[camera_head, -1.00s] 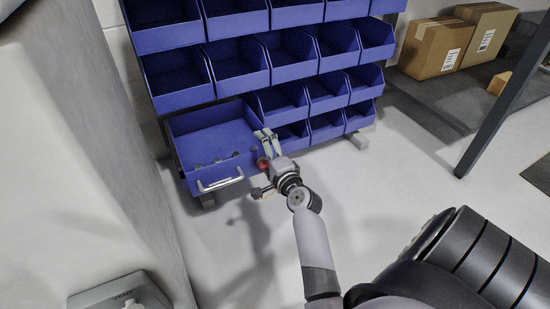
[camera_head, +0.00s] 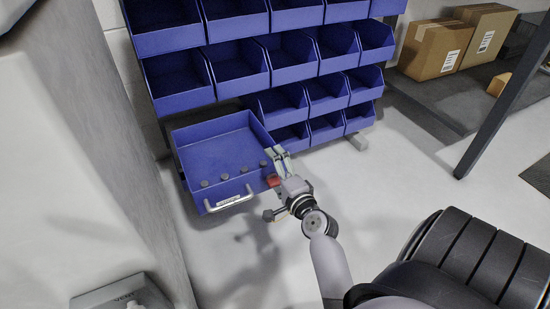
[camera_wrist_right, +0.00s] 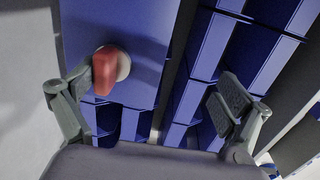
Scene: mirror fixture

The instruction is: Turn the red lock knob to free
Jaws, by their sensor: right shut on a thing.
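The red lock knob (camera_head: 273,181) sits on the right side of a pulled-out blue drawer (camera_head: 215,146). In the right wrist view the knob (camera_wrist_right: 104,72) is an elongated red grip on a pale round base, against the blue side panel (camera_wrist_right: 140,35). The knob's far side is hidden. My left gripper is not in view.
The drawer has a pale front handle (camera_head: 236,199) and several small dark round pieces inside. Blue bins (camera_head: 291,62) fill the rack above and beside it. A large grey body (camera_head: 75,150) stands at left. Cardboard boxes (camera_head: 440,48) sit on a shelf at right. The floor in front is clear.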

